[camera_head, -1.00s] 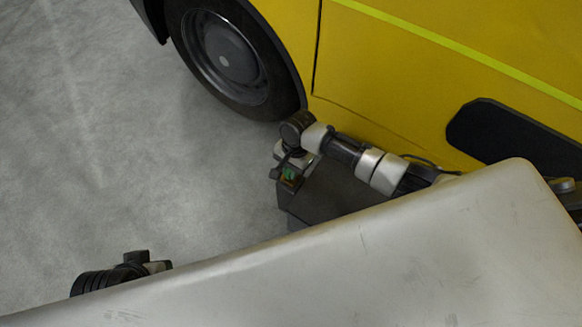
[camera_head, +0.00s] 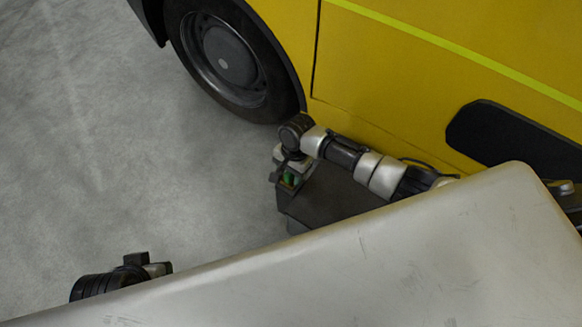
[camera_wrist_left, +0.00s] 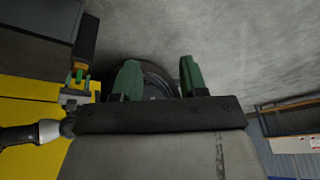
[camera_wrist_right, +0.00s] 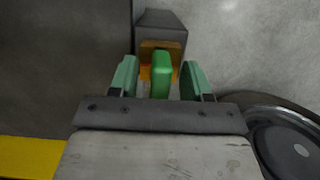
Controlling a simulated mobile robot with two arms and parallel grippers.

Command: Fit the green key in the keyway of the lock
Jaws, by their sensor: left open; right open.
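The green key (camera_wrist_right: 161,74) stands between the fingers of my right gripper (camera_wrist_right: 160,80) in the right wrist view. A gap shows on each side of it, so the gripper is open around it. Its far end meets the orange lock (camera_wrist_right: 146,52) on a dark block. The keyway is hidden behind the key, and I cannot tell how deep the key sits. In the head view my right gripper (camera_head: 289,178) is over the dark box. My left gripper (camera_wrist_left: 160,77) is open and empty, well away from the lock.
A dark grey box (camera_head: 330,198) stands under my right arm. A yellow vehicle (camera_head: 400,80) with a black wheel (camera_head: 222,60) is close behind that arm. Grey floor (camera_head: 120,150) lies clear to the left.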

